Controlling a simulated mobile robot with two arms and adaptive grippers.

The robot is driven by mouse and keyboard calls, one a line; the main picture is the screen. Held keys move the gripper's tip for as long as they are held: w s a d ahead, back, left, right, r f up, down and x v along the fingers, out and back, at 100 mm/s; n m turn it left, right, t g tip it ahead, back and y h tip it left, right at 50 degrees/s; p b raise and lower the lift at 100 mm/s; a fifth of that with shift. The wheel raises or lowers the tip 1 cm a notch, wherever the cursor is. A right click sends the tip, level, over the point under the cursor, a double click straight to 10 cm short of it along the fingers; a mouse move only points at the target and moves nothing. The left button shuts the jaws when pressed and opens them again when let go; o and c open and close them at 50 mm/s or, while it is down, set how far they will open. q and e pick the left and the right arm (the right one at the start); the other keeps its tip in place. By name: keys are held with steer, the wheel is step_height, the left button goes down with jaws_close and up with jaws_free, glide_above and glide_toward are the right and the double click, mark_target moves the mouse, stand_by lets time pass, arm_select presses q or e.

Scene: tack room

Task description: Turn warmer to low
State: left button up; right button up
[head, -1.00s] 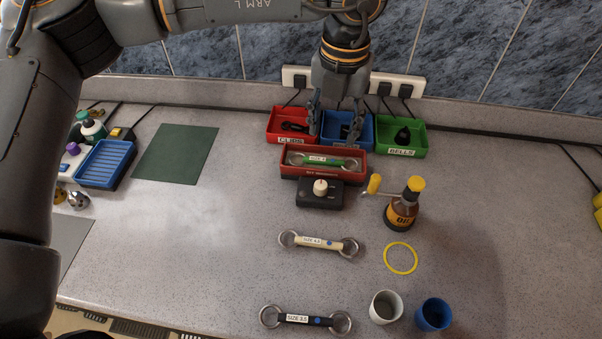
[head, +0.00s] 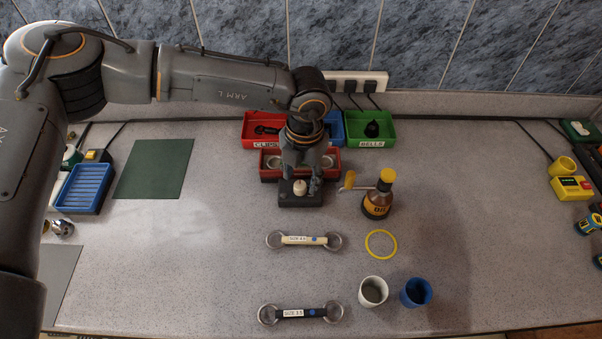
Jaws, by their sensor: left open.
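The warmer is a red tray (head: 270,176) with a black control box (head: 300,201) at its front. A cream knob (head: 300,187) stands on top of the box. My left gripper (head: 301,182) is open above the box, its fingers pointing down on either side of the knob. I cannot tell whether the fingers touch the knob. The gripper hides the middle of the tray and whatever lies there; metal rings show at both ends. The knob's setting marks are too small to read. My right gripper is out of view.
Red (head: 257,143), blue (head: 337,140) and green (head: 378,143) bins sit behind. A cream-handled bit (head: 304,240) and a yellow ring (head: 381,244) lie in front.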

arm_select(q)
steer(key=shift+f, duration=0.95)
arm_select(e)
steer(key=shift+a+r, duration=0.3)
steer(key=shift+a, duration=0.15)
arm_select(q)
steer(key=shift+c, duration=0.2)
